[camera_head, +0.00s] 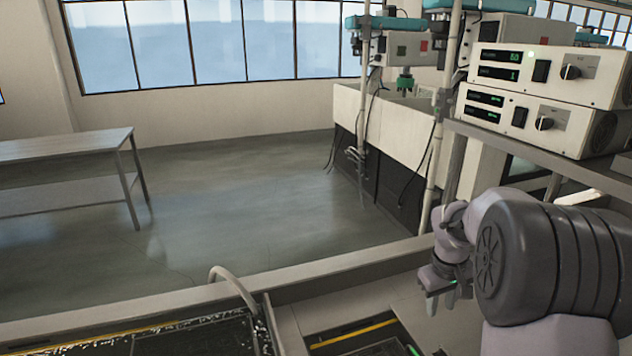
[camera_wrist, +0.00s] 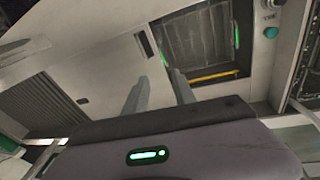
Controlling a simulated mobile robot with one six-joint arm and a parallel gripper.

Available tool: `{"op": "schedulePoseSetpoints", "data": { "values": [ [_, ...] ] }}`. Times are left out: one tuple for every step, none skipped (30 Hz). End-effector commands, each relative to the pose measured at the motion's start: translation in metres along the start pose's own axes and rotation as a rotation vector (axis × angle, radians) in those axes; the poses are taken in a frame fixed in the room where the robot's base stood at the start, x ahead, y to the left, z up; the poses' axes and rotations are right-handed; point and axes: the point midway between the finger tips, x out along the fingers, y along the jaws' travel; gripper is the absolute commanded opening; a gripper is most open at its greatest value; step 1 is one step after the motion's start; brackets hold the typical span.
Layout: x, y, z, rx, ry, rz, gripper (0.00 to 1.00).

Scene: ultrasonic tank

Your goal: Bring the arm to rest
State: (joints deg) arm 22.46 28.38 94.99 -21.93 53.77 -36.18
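My arm comes in from the right of the head view, with its large dark joint cover nearest the camera. My gripper (camera_head: 432,294) hangs at the arm's end over the tank unit at the lower right, small and partly blurred there. In the wrist view my gripper's two grey fingers (camera_wrist: 158,94) stand apart with a gap between them. Nothing is between the fingers. Below them a dark tank opening (camera_wrist: 205,48) with a yellow strip along its edge shows in the wrist view.
Two stacked control boxes (camera_head: 545,125) with displays and knobs stand on a shelf (camera_head: 540,160) above the arm. A tank (camera_head: 205,335) with a curved pipe (camera_head: 232,283) lies at lower left. A metal table (camera_head: 65,146) stands far left. The floor (camera_head: 230,215) between is clear.

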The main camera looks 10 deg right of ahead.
Motion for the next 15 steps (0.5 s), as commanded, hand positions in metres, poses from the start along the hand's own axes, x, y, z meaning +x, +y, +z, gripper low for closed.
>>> {"op": "schedulePoseSetpoints", "data": {
  "values": [
    [-0.032, -0.03, 0.007, 0.043, 0.05, -0.012, 0.32],
    [-0.051, -0.048, 0.014, 0.077, 0.077, -0.026, 0.32],
    [-0.074, -0.073, 0.026, 0.122, 0.112, -0.047, 0.32],
    [-0.09, -0.091, 0.037, 0.155, 0.137, -0.065, 0.32],
    [-0.104, -0.109, 0.049, 0.188, 0.162, -0.086, 0.32],
    [-0.119, -0.133, 0.068, 0.231, 0.192, -0.116, 0.32],
    [-0.129, -0.15, 0.083, 0.261, 0.215, -0.14, 0.32],
    [-0.137, -0.166, 0.098, 0.292, 0.235, -0.165, 0.32],
    [-0.144, -0.186, 0.119, 0.33, 0.259, -0.2, 0.32],
    [-0.147, -0.199, 0.134, 0.357, 0.274, -0.227, 0.32],
    [-0.149, -0.211, 0.149, 0.381, 0.287, -0.253, 0.32],
    [-0.15, -0.225, 0.166, 0.411, 0.301, -0.285, 0.32],
    [-0.15, -0.234, 0.177, 0.43, 0.31, -0.307, 0.32],
    [-0.149, -0.241, 0.187, 0.446, 0.315, -0.327, 0.32],
    [-0.147, -0.249, 0.198, 0.465, 0.322, -0.348, 0.32]
  ]
}}
